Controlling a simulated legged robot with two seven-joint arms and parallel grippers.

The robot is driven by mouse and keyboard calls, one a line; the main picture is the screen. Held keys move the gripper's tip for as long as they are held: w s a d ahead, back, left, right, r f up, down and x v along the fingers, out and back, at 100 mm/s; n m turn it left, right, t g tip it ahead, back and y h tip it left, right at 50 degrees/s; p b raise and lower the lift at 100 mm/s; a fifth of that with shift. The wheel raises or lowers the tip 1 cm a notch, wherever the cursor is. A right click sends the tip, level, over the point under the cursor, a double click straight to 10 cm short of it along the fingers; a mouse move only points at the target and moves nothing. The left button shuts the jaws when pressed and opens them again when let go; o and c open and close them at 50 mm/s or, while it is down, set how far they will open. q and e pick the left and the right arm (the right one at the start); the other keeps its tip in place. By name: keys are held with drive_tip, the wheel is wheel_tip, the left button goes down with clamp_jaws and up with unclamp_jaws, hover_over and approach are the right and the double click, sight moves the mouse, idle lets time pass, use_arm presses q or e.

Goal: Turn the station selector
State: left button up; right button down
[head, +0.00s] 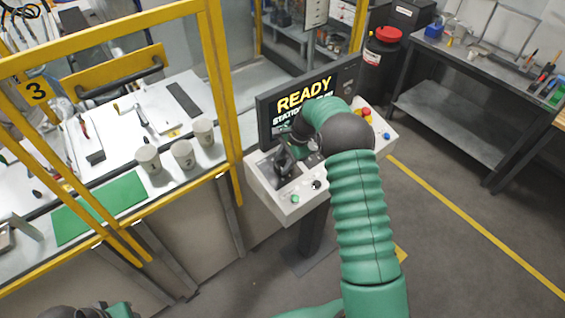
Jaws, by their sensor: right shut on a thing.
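The control console (262,197) stands on a dark post in the middle of the view, with a light sloped panel. Its screen (304,92) reads "READY" and a "STATION" line partly covered by my arm. My right gripper (284,172) reaches down onto the left part of the panel. It is shut on the station selector, which is mostly hidden under the dark fingers, so its pointing direction cannot be told. A green button (295,198) and a small black knob (317,185) sit in front of the gripper. Only a bit of my left arm shows at the bottom left; its gripper is out of view.
A red button (365,113) and a blue button (387,135) are on the console's right side. A yellow frame (222,90) and a bench with cups (182,154) stand at left. A grey workbench (450,104) is at right, with open floor before it.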

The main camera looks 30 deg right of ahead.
drive_tip(key=shift+w+d+r, duration=0.1)
drive_tip(key=shift+w+r, duration=0.05)
drive_tip(key=c, duration=1.3)
unclamp_jaws()
drive_tip(key=o, duration=0.4)
drive_tip(key=b+v, duration=0.3)
drive_tip(key=v, duration=1.3)
drive_tip(key=shift+r, duration=0.2)
drive_tip(key=shift+d, duration=0.15)
